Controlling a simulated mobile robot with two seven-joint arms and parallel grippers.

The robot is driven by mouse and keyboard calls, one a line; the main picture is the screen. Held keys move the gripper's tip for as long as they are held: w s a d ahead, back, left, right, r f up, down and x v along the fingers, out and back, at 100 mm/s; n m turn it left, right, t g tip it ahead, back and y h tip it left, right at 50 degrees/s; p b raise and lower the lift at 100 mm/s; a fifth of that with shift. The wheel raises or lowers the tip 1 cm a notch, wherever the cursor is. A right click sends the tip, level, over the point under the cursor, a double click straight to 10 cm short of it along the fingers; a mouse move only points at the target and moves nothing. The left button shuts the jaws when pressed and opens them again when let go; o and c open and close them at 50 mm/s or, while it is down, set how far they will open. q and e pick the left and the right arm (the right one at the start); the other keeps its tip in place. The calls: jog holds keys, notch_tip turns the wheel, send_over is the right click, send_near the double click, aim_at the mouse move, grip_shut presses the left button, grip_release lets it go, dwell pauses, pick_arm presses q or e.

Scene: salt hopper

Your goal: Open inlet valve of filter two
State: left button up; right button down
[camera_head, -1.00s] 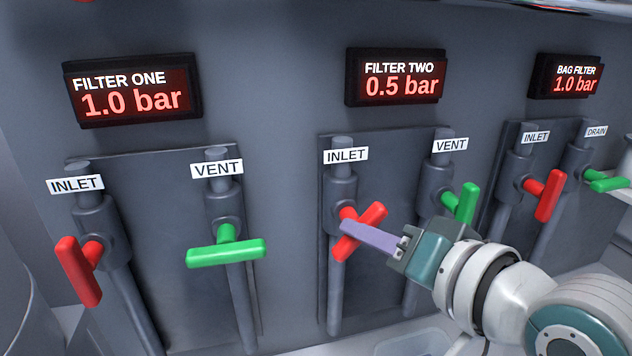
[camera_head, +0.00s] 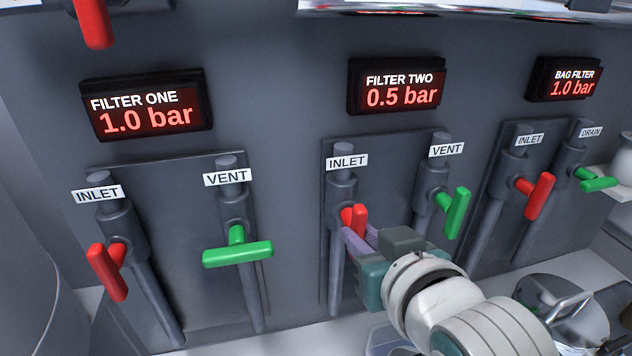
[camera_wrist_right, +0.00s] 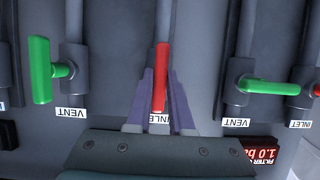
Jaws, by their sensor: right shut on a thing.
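The red inlet handle of filter two (camera_head: 354,218) sits on its pipe below the INLET label (camera_head: 347,162), under the FILTER TWO display (camera_head: 396,92) reading 0.5 bar. My right gripper (camera_head: 357,242) is shut on this handle, with its purple fingers on either side. In the right wrist view the red handle (camera_wrist_right: 160,80) lies between the two fingers (camera_wrist_right: 160,105), in line with its pipe. In the head view the handle looks near upright; its lower part is hidden by the gripper. My left gripper is not in view.
The green vent handle of filter two (camera_head: 457,213) stands close to the right of my gripper. Filter one's red inlet handle (camera_head: 108,272) and green vent handle (camera_head: 237,254) are at left. The bag filter's red inlet handle (camera_head: 538,195) and green drain handle (camera_head: 598,184) are at right.

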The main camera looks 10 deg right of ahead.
dwell(0.5)
jog(key=c, duration=0.8)
grip_release()
jog(key=p+v, duration=0.1)
jog(key=v, duration=0.9)
